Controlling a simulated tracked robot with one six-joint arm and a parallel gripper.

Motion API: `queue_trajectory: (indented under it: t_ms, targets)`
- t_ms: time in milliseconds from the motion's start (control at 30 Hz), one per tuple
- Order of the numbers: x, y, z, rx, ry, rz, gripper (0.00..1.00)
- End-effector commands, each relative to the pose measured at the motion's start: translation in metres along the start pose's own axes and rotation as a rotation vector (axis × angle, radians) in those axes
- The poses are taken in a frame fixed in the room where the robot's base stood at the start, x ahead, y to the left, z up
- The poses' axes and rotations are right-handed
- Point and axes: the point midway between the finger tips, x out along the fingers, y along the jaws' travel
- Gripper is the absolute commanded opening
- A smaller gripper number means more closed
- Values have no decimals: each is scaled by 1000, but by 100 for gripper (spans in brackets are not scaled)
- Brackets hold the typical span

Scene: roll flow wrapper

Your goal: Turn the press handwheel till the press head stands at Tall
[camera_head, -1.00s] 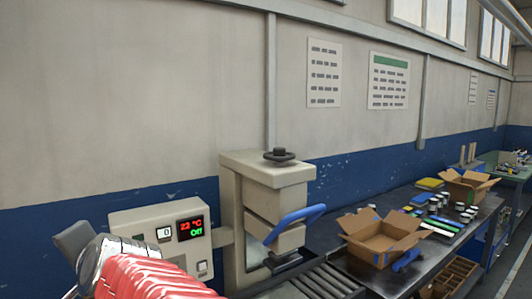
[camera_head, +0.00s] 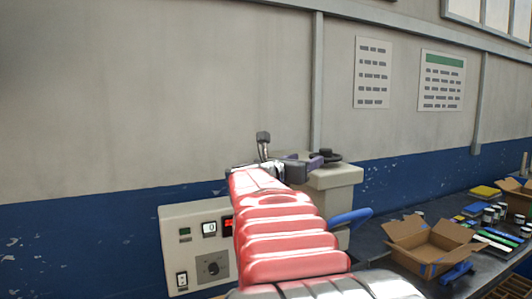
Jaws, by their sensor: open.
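The press handwheel (camera_head: 327,156) is a dark wheel with a small knob, lying flat on top of the beige press (camera_head: 338,178). My gripper (camera_head: 316,161) is open at the handwheel's left side, at the end of my red-sleeved arm. Its fingers overlap the wheel's left edge in the picture; I cannot tell whether they touch it. My arm hides most of the press's front, and no head-height mark or Tall label can be read. The blue press handle (camera_head: 350,216) sticks out to the right.
A control box (camera_head: 185,245) with a display reading 0, a knob and a switch stands left of the press, partly behind my arm. An open carton (camera_head: 428,243), jars and coloured blocks lie on the dark bench at right.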

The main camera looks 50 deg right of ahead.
Motion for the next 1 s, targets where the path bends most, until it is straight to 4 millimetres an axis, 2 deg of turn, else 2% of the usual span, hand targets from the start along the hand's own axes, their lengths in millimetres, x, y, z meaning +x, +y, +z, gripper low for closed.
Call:
queue_trajectory:
  t_ms: [267,433,1000]
  targets:
    - [1,1,0,-4,-1,4,52]
    - [11,1,0,-6,-1,4,52]
    - [90,1,0,-6,-1,3,52]
